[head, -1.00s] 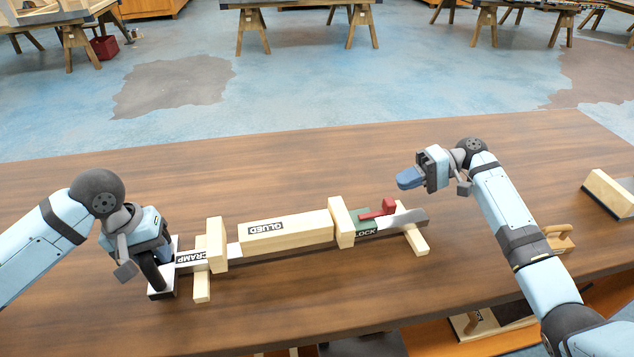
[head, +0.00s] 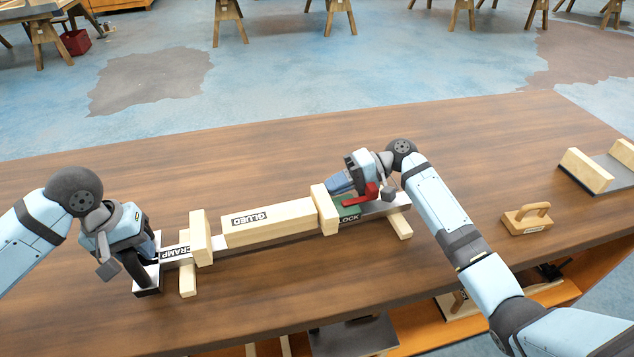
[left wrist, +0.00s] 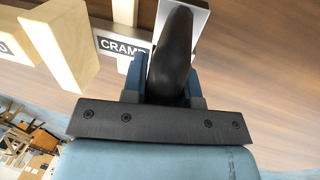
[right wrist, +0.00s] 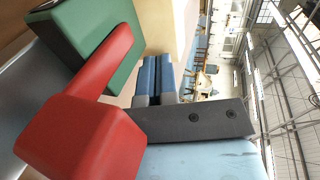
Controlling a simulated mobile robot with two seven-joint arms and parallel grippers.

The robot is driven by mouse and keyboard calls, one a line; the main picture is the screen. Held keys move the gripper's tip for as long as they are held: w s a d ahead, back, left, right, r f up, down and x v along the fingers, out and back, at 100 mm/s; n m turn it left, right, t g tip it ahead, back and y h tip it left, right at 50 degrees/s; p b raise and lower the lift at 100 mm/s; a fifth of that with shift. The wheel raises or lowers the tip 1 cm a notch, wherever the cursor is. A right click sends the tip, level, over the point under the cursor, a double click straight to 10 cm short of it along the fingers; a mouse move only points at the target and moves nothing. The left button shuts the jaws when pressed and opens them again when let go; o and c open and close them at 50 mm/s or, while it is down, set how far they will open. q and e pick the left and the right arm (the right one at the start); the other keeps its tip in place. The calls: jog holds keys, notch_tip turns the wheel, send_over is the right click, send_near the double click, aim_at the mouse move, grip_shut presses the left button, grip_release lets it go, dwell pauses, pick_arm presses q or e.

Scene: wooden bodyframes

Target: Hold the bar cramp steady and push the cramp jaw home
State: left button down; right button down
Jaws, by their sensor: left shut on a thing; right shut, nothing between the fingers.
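The bar cramp (head: 178,252) lies along the table, its label partly covered. My left gripper (head: 142,262) is shut on its black handle (left wrist: 172,50) at the left end; the handle also shows between the fingers in the left wrist view. A pale wooden piece marked GLUED (head: 268,222) lies along the bar between two upright wooden blocks. The green cramp jaw (head: 347,208), marked LOCK, with a red lever (head: 364,195), sits against the right upright block. My right gripper (head: 343,184) is shut and empty, beside the jaw and right block. The jaw and lever (right wrist: 80,135) fill the left of the right wrist view.
A wooden-handled tool (head: 527,219) and a grey plate with pale wooden blocks (head: 587,171) stand on the table at the right. The table behind the cramp is clear. A shelf with items shows below the front edge.

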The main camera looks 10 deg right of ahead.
aim_at(324, 186)
jog(key=a, duration=0.4)
jog(key=shift+s+a, duration=0.2)
jog(key=shift+a, duration=0.15)
pick_arm(q)
jog(key=shift+d, duration=0.15)
pick_arm(e)
jog(key=shift+s+a, duration=0.1)
jog(key=shift+a, duration=0.15)
jog(key=shift+d, duration=0.45)
jog(key=f+v, duration=0.1)
jog(key=v, duration=1.3)
pick_arm(q)
jog(key=shift+a, duration=0.2)
jog(key=c, duration=0.8)
grip_release()
